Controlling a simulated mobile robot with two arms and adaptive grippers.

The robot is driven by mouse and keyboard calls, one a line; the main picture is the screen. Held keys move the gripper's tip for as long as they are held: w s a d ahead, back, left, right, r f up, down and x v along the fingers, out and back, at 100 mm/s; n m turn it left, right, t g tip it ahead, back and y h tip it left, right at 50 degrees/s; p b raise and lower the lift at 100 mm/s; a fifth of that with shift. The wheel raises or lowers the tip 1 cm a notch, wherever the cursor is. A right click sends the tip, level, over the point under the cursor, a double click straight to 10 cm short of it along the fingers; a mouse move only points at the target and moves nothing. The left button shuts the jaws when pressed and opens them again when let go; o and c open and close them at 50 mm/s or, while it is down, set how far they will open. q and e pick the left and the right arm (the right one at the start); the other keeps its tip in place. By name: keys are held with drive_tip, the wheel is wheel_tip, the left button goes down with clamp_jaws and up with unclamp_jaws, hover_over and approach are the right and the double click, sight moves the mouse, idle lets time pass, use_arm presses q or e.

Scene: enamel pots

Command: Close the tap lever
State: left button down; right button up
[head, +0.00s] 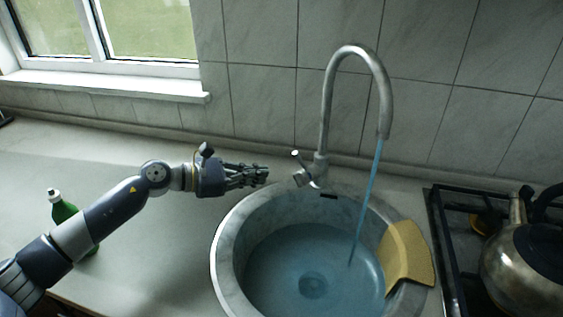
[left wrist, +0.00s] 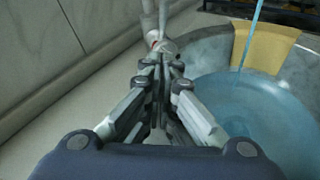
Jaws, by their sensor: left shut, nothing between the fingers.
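The tap (head: 326,120) is a tall curved metal spout behind the round sink (head: 228,240). Blue water (head: 368,205) runs from it into the basin. The tap lever (head: 298,162) sticks up at the left of the tap base. My left gripper (head: 266,174) is shut and empty, level with the tap base and a short gap to the left of the lever. In the left wrist view, the closed fingers (left wrist: 160,62) point at the tap base (left wrist: 166,46), and the lever (left wrist: 163,20) shows just beyond them. My right gripper is not in view.
A yellow cloth or board (head: 408,252) lies over the sink's right rim. A green bottle (head: 64,212) stands on the counter at left, behind my left arm. A kettle (head: 525,270) sits on the stove at right. The tiled wall is close behind the tap.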

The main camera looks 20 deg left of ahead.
sight(301, 162)
use_arm(q)
drive_tip(key=w+d+p, duration=0.2)
drive_tip(key=w+d, duration=0.2)
drive_tip(key=d, duration=0.1)
drive_tip(key=shift+d+r+p, duration=0.25)
drive_tip(key=shift+r+p, duration=0.05)
drive_tip(key=shift+r, duration=0.15)
